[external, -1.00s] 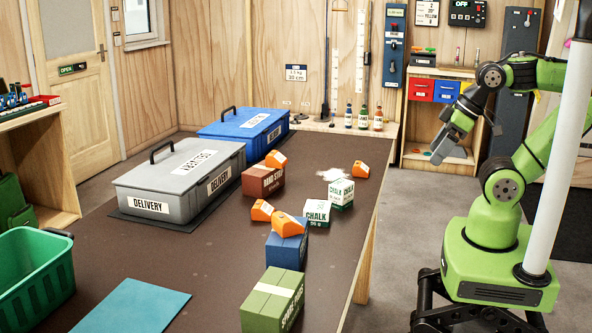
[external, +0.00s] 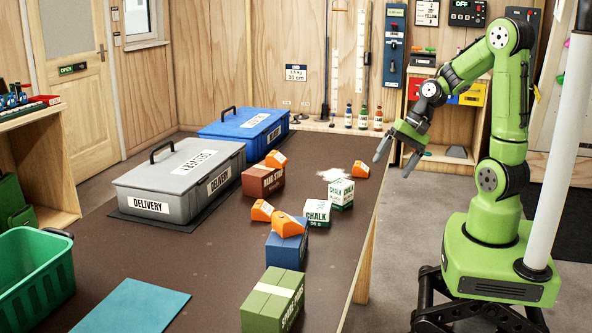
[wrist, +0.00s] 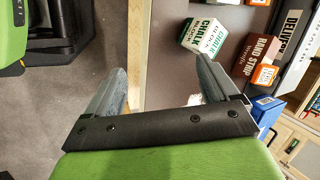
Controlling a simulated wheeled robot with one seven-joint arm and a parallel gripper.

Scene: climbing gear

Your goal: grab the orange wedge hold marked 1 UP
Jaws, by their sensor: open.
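Several orange wedge holds lie on and around the boxes on the brown table (external: 150,275). One is at the back (external: 276,159), one at the right edge (external: 361,169), one beside the chalk boxes (external: 262,210) and one on the blue box (external: 289,225). Their markings are too small to read, so I cannot tell which is 1 UP. My gripper (external: 395,154) is open and empty, above the table's right edge and apart from every wedge. In the wrist view an orange wedge (wrist: 263,75) with a pale label shows beside the red-brown box; other wedges are partly cut off or hidden.
Two chalk boxes (external: 341,193) (external: 317,213), a red-brown box (external: 263,181), a blue box (external: 286,250) and a green box (external: 272,299) stand on the table. A grey delivery case (external: 180,180) and blue case (external: 243,127) fill the back left. The table's middle left is clear.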

